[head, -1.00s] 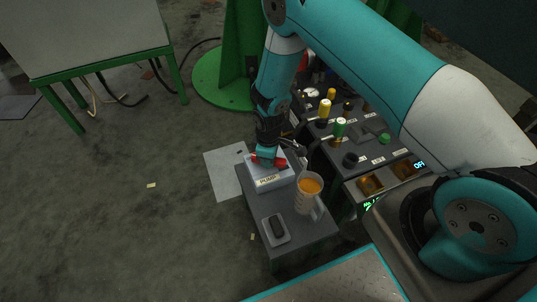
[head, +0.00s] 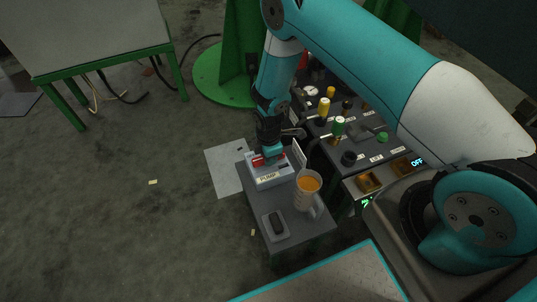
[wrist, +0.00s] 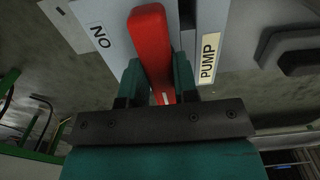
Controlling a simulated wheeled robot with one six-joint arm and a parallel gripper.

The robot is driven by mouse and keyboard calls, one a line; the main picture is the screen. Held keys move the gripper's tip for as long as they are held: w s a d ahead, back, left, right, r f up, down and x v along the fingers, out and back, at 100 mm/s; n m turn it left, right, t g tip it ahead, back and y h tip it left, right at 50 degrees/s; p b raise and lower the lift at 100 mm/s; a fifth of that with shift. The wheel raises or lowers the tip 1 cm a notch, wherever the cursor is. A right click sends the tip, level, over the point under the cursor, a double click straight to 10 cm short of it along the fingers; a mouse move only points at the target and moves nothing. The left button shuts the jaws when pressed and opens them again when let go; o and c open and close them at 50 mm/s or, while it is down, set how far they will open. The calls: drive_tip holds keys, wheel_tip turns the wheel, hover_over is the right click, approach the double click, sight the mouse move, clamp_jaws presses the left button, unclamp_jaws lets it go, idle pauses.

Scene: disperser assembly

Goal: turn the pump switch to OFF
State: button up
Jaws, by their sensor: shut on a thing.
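The pump switch is a light grey box (head: 270,179) with a PUMP label, on the small grey stand in the head view. Its red handle (head: 257,161) lies on top, partly covered by my gripper (head: 268,154). In the wrist view my gripper (wrist: 160,88) is shut on the red handle (wrist: 149,32), with one teal finger on each side. The PUMP label (wrist: 208,57) is to the right of the handle and the ON label (wrist: 99,37) to its left. The OFF label cannot be made out.
A small black device (head: 277,224) is at the stand's front. The control panel (head: 378,150) with knobs and an OFF display is to the right.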

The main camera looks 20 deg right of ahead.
idle(0.4)
drive_tip(key=o, duration=0.9)
drive_tip(key=shift+r, duration=0.1)
wheel_tip(320, 180, up, 17)
drive_tip(key=p, duration=0.4)
drive_tip(key=shift+r, duration=0.15)
